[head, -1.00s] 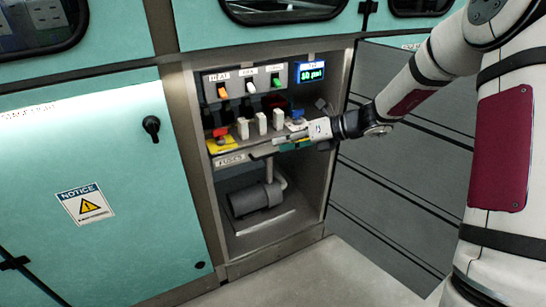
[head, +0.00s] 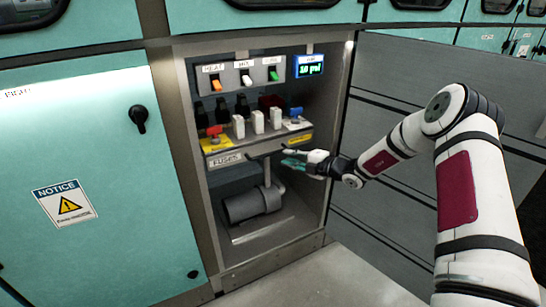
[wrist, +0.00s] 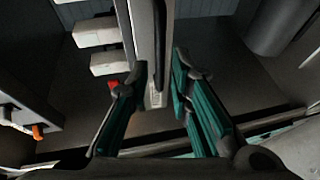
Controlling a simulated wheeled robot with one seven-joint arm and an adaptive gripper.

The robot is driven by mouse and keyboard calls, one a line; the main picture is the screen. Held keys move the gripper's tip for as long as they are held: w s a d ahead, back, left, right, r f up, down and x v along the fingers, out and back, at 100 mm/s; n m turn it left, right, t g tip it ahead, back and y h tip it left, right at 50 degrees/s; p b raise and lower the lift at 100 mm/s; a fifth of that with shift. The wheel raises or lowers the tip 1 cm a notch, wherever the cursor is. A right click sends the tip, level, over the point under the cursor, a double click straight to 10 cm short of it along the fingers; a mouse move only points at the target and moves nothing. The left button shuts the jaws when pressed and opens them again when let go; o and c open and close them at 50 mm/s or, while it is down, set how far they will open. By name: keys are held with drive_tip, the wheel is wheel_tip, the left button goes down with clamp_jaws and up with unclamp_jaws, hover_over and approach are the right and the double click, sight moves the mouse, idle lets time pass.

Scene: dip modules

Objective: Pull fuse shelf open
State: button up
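The fuse shelf (head: 262,146) is a grey ledge in the open cabinet bay, with a FUSES label on its front. It carries white fuses (head: 257,122) in a row. My gripper (head: 287,157) is at the right part of the shelf's front, coming from the right. In the wrist view the shelf's front edge (wrist: 146,40) runs between the two teal-padded fingers of my gripper (wrist: 160,72). The fingers are apart, one on each side of the edge, with a clear gap on the right finger's side. Contact with the left finger cannot be told.
A switch panel (head: 244,77) with a display (head: 310,65) is above the shelf. A grey motor (head: 250,204) lies below it. A teal door (head: 80,180) is at left and grey panels (head: 400,110) are at right. The floor in front is clear.

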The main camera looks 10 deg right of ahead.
sight(273, 153)
drive_tip(key=b+x, duration=0.2)
drive_tip(key=x, duration=0.6)
clamp_jaws()
